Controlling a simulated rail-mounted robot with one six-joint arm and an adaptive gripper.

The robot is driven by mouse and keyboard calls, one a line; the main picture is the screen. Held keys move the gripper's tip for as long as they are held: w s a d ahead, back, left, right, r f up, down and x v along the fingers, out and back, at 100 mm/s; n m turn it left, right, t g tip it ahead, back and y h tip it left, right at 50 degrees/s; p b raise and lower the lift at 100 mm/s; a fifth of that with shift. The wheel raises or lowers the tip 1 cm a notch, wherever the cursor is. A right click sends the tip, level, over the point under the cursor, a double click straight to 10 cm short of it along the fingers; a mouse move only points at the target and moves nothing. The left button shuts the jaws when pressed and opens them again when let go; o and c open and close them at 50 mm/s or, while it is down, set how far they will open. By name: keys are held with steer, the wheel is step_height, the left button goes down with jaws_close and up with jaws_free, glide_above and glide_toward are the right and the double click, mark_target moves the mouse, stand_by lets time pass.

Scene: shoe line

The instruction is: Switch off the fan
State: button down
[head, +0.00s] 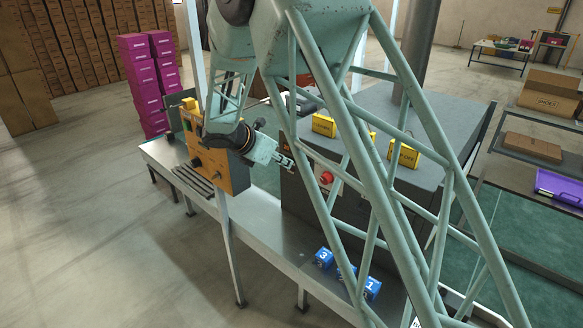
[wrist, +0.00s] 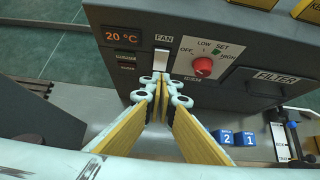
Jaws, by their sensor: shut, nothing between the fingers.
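The dark grey machine (head: 385,140) has a control panel. In the wrist view, a white fan switch (wrist: 161,58) sits under the label FAN, right of an orange "20 °C" display (wrist: 123,37). A red knob (wrist: 203,66) with OFF, LOW and HIGH marks is to its right; it also shows in the head view (head: 326,177). My gripper (wrist: 160,78) is shut and empty, with its tips at the lower part of the switch. The tips hide that lower part, and I cannot tell whether they touch it. In the head view my gripper (head: 287,163) is beside the panel.
A FILTER drawer (wrist: 270,82) is right of the knob. Blue numbered blocks (head: 324,257) lie on the metal bench (head: 265,240) below the panel. Yellow boxes (head: 404,155) stand on the machine. An orange machine (head: 233,172) is to the left on the bench.

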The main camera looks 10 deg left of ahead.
steer(key=v, duration=0.3)
steer(key=shift+r, duration=0.35)
steer(key=shift+s+f, duration=0.15)
steer(key=shift+s+f+g+y+p, duration=0.2)
steer(key=shift+f+g+y+p, duration=0.1)
steer(key=shift+f+g+p, duration=0.15)
steer(key=shift+f, duration=0.15)
stand_by(0.4)
steer(key=w+d+r+x, duration=0.1)
steer(key=x, duration=1.2)
steer(key=shift+w+r, duration=0.25)
steer(key=shift+r, duration=0.05)
